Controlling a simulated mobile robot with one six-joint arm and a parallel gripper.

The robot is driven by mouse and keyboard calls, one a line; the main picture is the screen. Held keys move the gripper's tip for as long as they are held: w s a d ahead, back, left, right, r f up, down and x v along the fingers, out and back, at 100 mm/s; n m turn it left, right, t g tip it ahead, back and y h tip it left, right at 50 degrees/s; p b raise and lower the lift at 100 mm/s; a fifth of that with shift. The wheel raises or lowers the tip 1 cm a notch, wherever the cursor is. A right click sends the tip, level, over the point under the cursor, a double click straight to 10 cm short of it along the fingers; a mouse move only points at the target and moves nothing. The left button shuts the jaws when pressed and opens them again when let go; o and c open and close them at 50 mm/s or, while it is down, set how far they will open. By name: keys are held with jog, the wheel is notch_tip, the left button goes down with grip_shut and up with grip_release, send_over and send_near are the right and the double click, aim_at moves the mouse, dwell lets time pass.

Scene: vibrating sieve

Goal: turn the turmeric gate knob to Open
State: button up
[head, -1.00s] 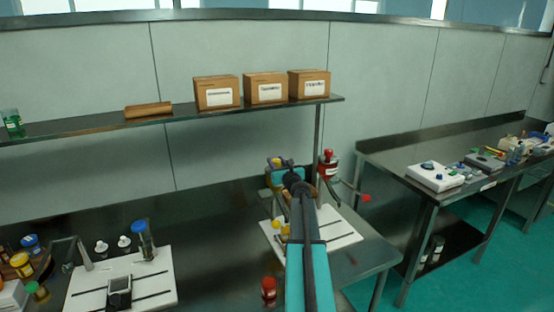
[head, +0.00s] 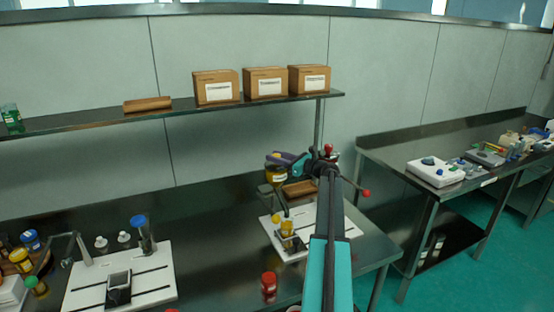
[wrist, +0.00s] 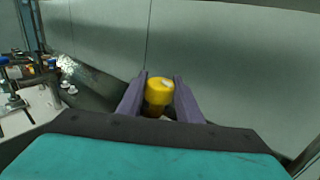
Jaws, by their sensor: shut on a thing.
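My gripper (wrist: 160,92) has purple fingers shut on a yellow-topped piece (wrist: 159,90) in the wrist view. I cannot tell for sure whether this piece is the turmeric gate knob. In the head view my gripper (head: 275,157) is over the back of the right part of the bench, with an amber and yellow piece (head: 276,175) just below the fingers. A white board (head: 343,222) lies in front, with a small yellow-topped jar (head: 287,229) and a dark device (head: 292,244) on it. No Open marking is readable.
A red-ended lever (head: 365,192) sticks out right of my arm. A red jar (head: 268,282) stands on the bench front. A second white board (head: 152,285) is at left. A shelf (head: 75,123) with several boxes hangs above. A brown tray (head: 300,188) lies behind the right board.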

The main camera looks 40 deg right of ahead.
jog(key=shift+w+d+r+n+g+y, duration=0.1)
jog(key=shift+n+g+y, duration=0.15)
jog(key=shift+n+y, duration=0.45)
jog(key=shift+w+r+n+g+y, duration=0.1)
jog(key=shift+n+g+y, duration=0.25)
jog(key=shift+y, duration=0.65)
jog(key=shift+s+n+y, duration=0.15)
jog(key=shift+n+y, duration=0.1)
jog(key=shift+y, duration=0.05)
jog(key=shift+f, duration=0.1)
jog(key=o, duration=1)
jog(key=shift+o, duration=0.2)
jog(key=shift+f, duration=0.1)
jog(key=shift+s+d+b, duration=0.1)
jog(key=shift+s+b, duration=0.2)
jog(key=shift+s, duration=0.15)
jog(key=b+v, duration=0.3)
jog(key=v, duration=1)
jog(key=shift+b, duration=0.35)
